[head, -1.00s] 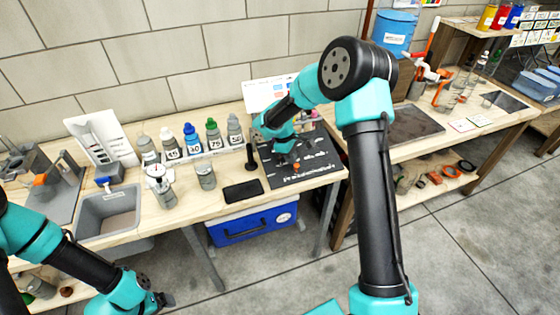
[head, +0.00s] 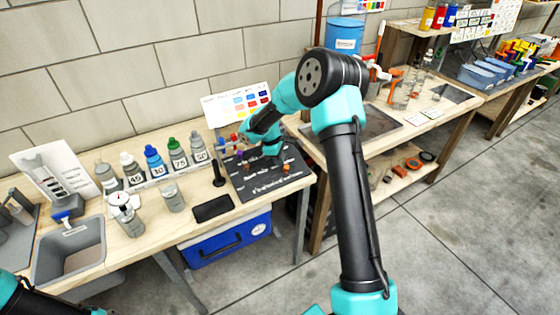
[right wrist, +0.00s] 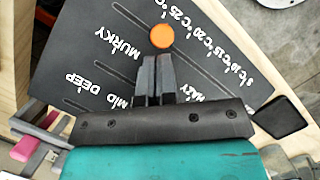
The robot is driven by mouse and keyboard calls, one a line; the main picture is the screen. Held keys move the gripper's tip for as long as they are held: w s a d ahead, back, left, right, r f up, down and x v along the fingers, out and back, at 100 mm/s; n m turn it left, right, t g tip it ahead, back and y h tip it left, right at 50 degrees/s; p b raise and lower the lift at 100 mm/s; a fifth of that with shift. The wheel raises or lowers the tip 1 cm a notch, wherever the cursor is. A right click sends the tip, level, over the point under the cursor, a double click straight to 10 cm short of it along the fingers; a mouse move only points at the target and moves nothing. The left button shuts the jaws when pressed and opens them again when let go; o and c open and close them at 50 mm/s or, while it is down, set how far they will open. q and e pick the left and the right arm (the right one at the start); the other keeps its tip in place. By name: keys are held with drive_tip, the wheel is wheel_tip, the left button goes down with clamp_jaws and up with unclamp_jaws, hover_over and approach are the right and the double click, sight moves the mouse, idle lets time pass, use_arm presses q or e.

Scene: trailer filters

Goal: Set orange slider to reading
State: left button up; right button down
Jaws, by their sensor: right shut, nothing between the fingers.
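The orange slider (right wrist: 161,37) is a round knob on the dark slotted board (right wrist: 105,15), beside a row of temperature marks from 5°C to 25°C. It appears closest to the 20–25°C end; its exact reading is unclear. White words such as MURKY, MID and DEEP mark other slots. My right gripper (right wrist: 154,68) is shut and empty, its fingertips just short of the orange slider in the right wrist view. Whether they touch is unclear. In the head view the orange slider (head: 286,168) shows on the board (head: 262,192) below my right arm. My left gripper is out of view.
A card with coloured squares (head: 238,105) stands behind the board. A dark upright peg (head: 217,174) and a flat black pad (head: 213,208) lie left of it. Several numbered bottles (head: 154,159) and a grey bin (head: 70,250) are farther left.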

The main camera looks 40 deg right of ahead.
drive_tip(key=w, duration=0.1)
drive_tip(key=w+a+r, duration=0.1)
drive_tip(key=a, duration=0.1)
drive_tip(key=shift+w+a+r, duration=0.2)
drive_tip(key=shift+w+r, duration=0.05)
drive_tip(key=shift+w, duration=0.15)
drive_tip(key=v, duration=0.9)
drive_tip(key=shift+r, duration=0.15)
drive_tip(key=c, duration=1.9)
unclamp_jaws()
drive_tip(key=shift+s, duration=0.1)
